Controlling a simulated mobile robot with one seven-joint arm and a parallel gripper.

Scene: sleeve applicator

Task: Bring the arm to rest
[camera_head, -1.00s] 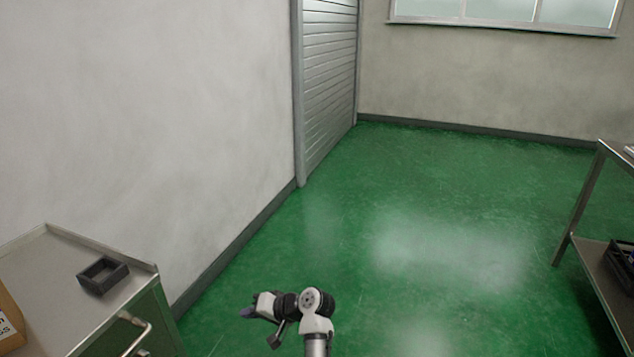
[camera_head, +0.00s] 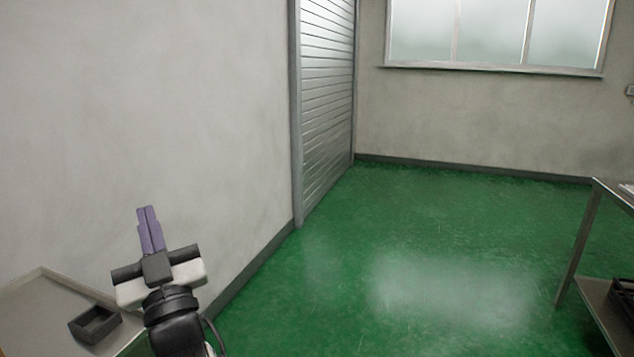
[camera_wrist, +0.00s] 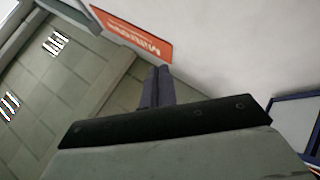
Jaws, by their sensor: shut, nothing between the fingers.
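My gripper (camera_head: 148,230) is in the lower left of the head view, raised and pointing up in front of the pale wall. Its two purple fingers lie side by side, shut, with nothing between them. In the wrist view the fingers (camera_wrist: 158,88) also show close together, beyond the dark gripper body. My arm rises from the bottom edge of the head view, to the right of a cabinet top (camera_head: 40,310).
A small dark open box (camera_head: 95,324) sits on the cabinet top. A metal shelf table (camera_head: 590,235) stands at the right. Green floor (camera_head: 420,270) between them is clear. A roller shutter (camera_head: 326,100) and a window (camera_head: 490,35) are behind. The wrist view shows a red-orange sign (camera_wrist: 135,33).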

